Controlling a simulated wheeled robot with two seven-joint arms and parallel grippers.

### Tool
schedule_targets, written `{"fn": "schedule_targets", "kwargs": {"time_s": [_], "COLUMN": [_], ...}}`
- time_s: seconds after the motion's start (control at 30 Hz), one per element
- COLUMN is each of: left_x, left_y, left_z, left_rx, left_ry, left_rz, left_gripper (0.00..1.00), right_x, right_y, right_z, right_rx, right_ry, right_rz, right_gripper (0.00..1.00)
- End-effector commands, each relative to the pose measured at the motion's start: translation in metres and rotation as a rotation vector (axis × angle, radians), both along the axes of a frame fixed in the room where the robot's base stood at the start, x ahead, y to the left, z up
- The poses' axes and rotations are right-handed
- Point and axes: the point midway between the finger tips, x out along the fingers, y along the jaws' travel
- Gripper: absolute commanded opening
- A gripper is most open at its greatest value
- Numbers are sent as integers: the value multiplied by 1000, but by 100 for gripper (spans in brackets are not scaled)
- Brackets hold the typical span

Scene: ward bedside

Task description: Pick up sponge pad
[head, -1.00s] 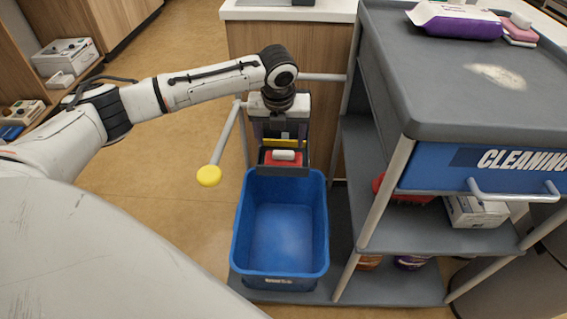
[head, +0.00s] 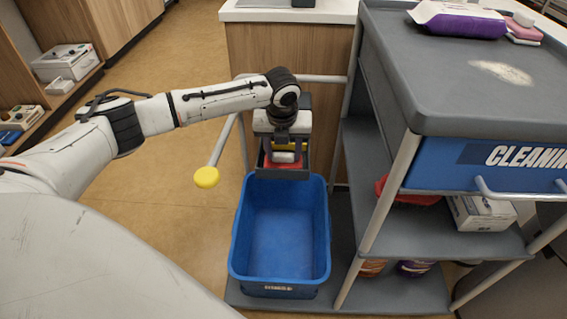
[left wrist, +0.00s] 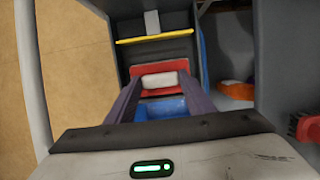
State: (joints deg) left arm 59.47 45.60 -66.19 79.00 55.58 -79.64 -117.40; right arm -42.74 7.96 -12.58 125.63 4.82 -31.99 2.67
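A red pad with a white block on top, which looks like the sponge pad (head: 283,157), lies in the dark tray (head: 298,173) behind the blue bucket. My left gripper (head: 284,148) points down just above it and partly hides it. In the left wrist view the white block (left wrist: 166,79) shows between the tips of my two parted fingers (left wrist: 163,84), with red behind it and a blue patch nearer. I cannot tell whether the fingers touch the block. My right gripper is not in view.
The blue bucket (head: 321,232) stands in front, empty. The grey cleaning cart (head: 450,110) rises close on the right, with a purple-and-white pack (head: 458,20) and a pink-and-white item (head: 522,32) on top. A yellow-tipped handle (head: 206,177) sticks out left. Open floor lies left.

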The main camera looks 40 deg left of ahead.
Motion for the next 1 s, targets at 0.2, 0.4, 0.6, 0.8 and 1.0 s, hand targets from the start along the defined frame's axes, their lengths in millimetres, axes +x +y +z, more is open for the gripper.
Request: {"fn": "schedule_targets", "kwargs": {"time_s": [0.2, 0.4, 0.6, 0.8, 1.0], "left_x": [0, 1, 1, 1, 1], "left_y": [0, 0, 0, 0, 0], "left_z": [0, 12, 52, 87, 101], "left_rx": [0, -1, -2, -1, -1], "left_ry": [0, -3, -3, -2, -2], "left_rz": [0, 0, 0, 0, 2], "left_gripper": [15, 15, 15, 15, 15], "right_x": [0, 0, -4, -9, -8], "right_y": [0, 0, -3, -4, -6], "right_z": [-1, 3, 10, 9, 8], "right_rx": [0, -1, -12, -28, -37], "right_ry": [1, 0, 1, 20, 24], "right_rz": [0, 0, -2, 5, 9], "right_gripper": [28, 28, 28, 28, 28]}}
